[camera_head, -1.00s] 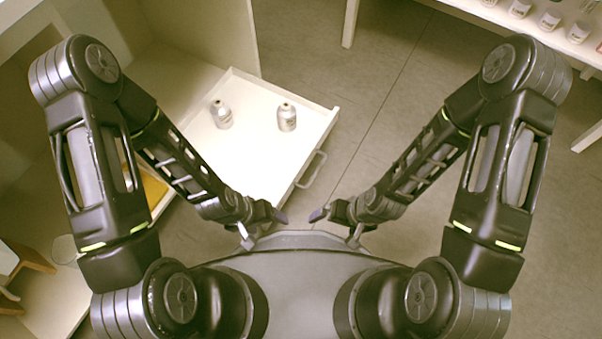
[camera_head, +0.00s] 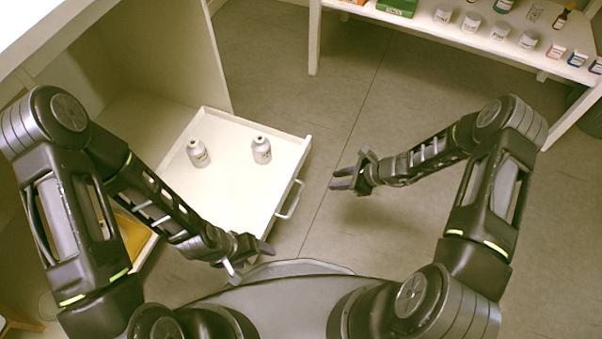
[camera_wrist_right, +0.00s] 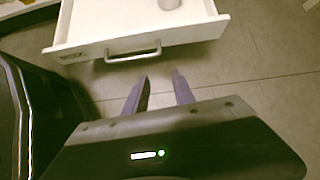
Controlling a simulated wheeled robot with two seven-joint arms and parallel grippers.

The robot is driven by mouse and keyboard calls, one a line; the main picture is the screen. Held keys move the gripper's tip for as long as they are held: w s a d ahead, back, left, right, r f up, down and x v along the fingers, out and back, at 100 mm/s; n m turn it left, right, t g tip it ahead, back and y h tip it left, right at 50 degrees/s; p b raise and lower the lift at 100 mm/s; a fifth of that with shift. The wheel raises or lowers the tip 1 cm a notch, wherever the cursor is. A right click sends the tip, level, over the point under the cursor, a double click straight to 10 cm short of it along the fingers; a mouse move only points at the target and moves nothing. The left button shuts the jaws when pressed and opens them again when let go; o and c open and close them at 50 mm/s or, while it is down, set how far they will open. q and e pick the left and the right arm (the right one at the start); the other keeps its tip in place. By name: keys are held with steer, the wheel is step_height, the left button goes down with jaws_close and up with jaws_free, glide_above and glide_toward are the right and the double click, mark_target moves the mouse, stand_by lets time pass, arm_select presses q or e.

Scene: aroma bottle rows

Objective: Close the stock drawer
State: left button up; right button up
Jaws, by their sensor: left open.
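The white stock drawer (camera_head: 229,182) is pulled out of the cabinet at the left in the head view. My left gripper (camera_head: 250,260) is open, below the drawer near my base.
The white cabinet (camera_head: 180,60) stands at the upper left. A white shelf table (camera_head: 400,17) with several jars and boxes is at the upper right. Grey floor lies clear between the drawer and that table.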

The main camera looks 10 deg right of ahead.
steer(key=shift+w+a+r+m+y, duration=0.35)
steer(key=shift+w+r+m+y, duration=0.05)
steer(key=shift+r, duration=0.15)
steer(key=shift+c, duration=0.8)
steer(key=shift+a+r, duration=0.1)
steer(key=shift+a, duration=0.05)
steer(key=shift+c, duration=0.6)
jaws_close()
steer(key=b, duration=0.4)
glide_toward(293, 175)
step_height(293, 175, down, 4)
steer(key=a, duration=0.1)
steer(key=w+a, duration=0.1)
steer(key=a, duration=0.1)
steer(key=shift+w+a+f+b, duration=0.2)
steer(key=shift+w+f+b, duration=0.1)
steer(key=shift+b, duration=0.1)
steer(key=shift+w+a+r, duration=0.1)
steer(key=shift+a+r, duration=0.05)
steer(key=shift+a, duration=0.05)
steer(key=shift+a, duration=0.1)
